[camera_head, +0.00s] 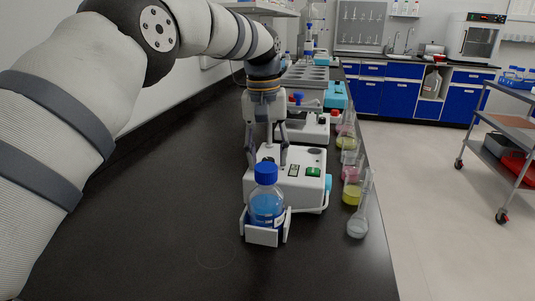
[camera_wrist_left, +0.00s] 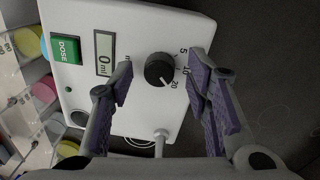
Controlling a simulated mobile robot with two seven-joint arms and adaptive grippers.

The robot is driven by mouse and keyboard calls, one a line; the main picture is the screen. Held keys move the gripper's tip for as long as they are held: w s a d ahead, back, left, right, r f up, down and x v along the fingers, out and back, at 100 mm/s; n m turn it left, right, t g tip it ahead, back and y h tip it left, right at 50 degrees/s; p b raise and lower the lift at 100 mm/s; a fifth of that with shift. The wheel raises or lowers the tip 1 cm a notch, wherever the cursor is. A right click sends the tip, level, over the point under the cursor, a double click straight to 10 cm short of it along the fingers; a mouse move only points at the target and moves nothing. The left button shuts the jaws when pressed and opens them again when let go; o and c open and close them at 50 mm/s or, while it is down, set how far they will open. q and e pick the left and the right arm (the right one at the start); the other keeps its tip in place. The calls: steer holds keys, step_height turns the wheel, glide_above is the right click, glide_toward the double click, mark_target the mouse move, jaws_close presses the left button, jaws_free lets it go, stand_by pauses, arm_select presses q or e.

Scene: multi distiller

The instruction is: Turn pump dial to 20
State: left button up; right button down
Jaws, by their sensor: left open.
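The white pump (camera_head: 315,192) stands on the black bench, and its top panel (camera_wrist_left: 140,25) fills much of the left wrist view. The round black dial (camera_wrist_left: 160,70) sits on that panel, with the numbers 5, 10 and 20 printed beside it. A small pale mark shows on its lower edge, but its exact setting is hard to tell. The display (camera_wrist_left: 103,54) reads 0 ml, next to the green DOSE button (camera_wrist_left: 66,49). My left gripper (camera_head: 267,160) is open above the panel, its fingers (camera_wrist_left: 163,85) on either side of the dial and apart from it.
A blue-capped bottle (camera_head: 266,197) stands in a white holder (camera_head: 262,236) in front of the pump. Flasks with yellow liquid (camera_head: 351,194) and clear liquid (camera_head: 357,226) line the right. The bench (camera_head: 170,215) is clear at left.

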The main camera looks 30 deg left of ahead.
mark_target(266, 159)
arm_select(q)
steer(key=r, duration=0.7)
steer(key=shift+s+a+r, duration=0.1)
steer(key=shift+a+r, duration=0.1)
